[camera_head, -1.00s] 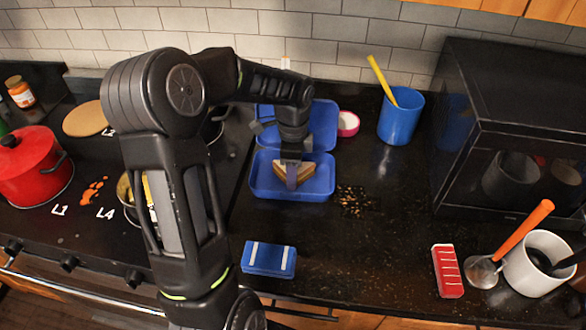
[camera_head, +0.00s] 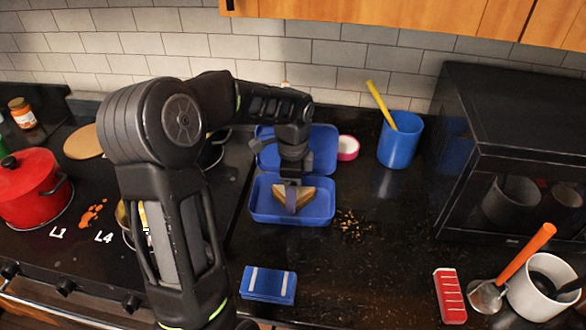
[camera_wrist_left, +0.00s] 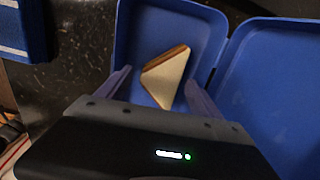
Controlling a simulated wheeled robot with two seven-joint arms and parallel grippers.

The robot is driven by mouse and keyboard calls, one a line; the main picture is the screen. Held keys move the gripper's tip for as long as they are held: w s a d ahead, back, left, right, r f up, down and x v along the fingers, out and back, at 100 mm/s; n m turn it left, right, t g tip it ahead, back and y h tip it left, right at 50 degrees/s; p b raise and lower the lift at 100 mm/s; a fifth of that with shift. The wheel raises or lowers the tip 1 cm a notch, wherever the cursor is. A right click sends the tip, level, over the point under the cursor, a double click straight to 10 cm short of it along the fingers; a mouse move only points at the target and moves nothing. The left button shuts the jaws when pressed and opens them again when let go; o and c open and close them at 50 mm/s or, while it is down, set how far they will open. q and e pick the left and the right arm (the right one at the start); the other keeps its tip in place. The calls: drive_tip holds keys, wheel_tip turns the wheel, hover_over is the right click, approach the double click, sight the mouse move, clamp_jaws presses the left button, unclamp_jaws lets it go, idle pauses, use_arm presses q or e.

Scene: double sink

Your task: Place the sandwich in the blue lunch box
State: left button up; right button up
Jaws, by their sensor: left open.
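The blue lunch box (camera_head: 262,207) stands open on the dark counter, its lid (camera_head: 322,142) folded back behind it. The triangular sandwich (camera_head: 307,194) is inside the box's front compartment. My left gripper (camera_head: 291,208) points down over that compartment and partly hides the sandwich. In the left wrist view, the left gripper (camera_wrist_left: 160,93) is open, with one finger on each side of the sandwich (camera_wrist_left: 165,78). A gap shows between the sandwich and the left finger. The compartment (camera_wrist_left: 132,45) around it is otherwise empty. My right gripper is out of view.
A blue cup (camera_head: 399,148) with a yellow utensil and a pink-rimmed round container (camera_head: 347,149) stand right of the lid. A blue case (camera_head: 269,284) lies in front. A microwave (camera_head: 515,150) and white mug (camera_head: 545,289) are at right. A red pot (camera_head: 30,188) is at left.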

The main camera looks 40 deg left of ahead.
use_arm(q)
wheel_tip(320, 180, up, 10)
drive_tip(key=b, duration=0.1)
drive_tip(key=shift+r, duration=0.15)
drive_tip(key=shift+c, duration=0.3)
idle(1.2)
